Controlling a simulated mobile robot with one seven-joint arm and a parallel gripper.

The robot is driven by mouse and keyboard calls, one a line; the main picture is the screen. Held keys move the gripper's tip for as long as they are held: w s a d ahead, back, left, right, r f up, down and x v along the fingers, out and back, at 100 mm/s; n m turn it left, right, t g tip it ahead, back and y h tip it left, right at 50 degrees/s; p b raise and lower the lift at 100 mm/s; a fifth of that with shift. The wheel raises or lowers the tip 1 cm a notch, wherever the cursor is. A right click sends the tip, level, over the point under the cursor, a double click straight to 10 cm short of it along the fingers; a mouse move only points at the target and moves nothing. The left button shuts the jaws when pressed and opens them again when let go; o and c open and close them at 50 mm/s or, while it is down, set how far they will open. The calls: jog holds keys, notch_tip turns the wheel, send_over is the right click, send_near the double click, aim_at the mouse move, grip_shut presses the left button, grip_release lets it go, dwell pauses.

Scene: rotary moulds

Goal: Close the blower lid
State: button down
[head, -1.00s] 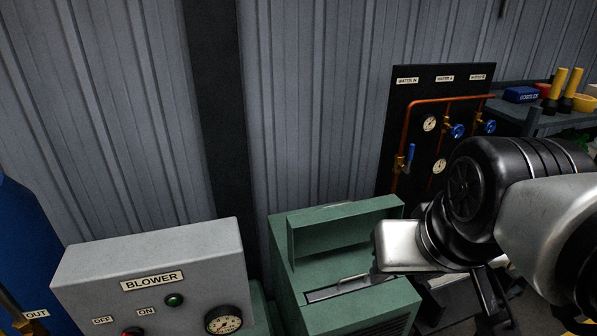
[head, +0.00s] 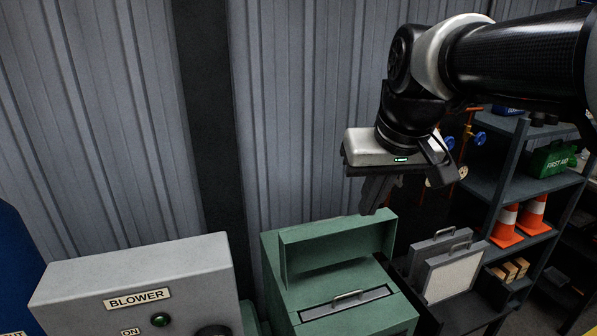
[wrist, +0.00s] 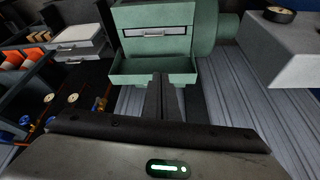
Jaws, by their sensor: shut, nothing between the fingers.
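The green blower housing (head: 290,290) stands at the lower middle of the head view. Its lid (head: 335,246) is raised, standing up along the back of the housing's top. A slot in the top holds a panel with a metal handle (head: 347,296). My gripper (head: 372,211) is shut and empty, pointing down just above the lid's top edge, toward its right end. In the wrist view the closed fingertips (wrist: 163,78) overlap the lid (wrist: 125,70); I cannot tell whether they touch it.
A grey BLOWER control box (head: 200,270) stands to the left. Filter panels (head: 447,275) stand on the right, before a shelf (head: 500,190) with orange cones (head: 507,225) and a green first aid case (head: 550,160). A corrugated wall (head: 300,100) is behind.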

jog(key=w+a+f+n+g+b, duration=0.15)
jog(key=w+f, duration=0.25)
jog(key=w, duration=0.7)
jog(key=w+a+f+n+b, duration=0.1)
jog(key=w+a+f, duration=0.25)
jog(key=w, duration=0.85)
notch_tip(320, 180, down, 10)
jog(key=s+d+b, duration=0.1)
jog(key=shift+s+r, duration=0.2)
jog(key=shift+f+b, duration=0.1)
jog(key=shift+b, duration=0.3)
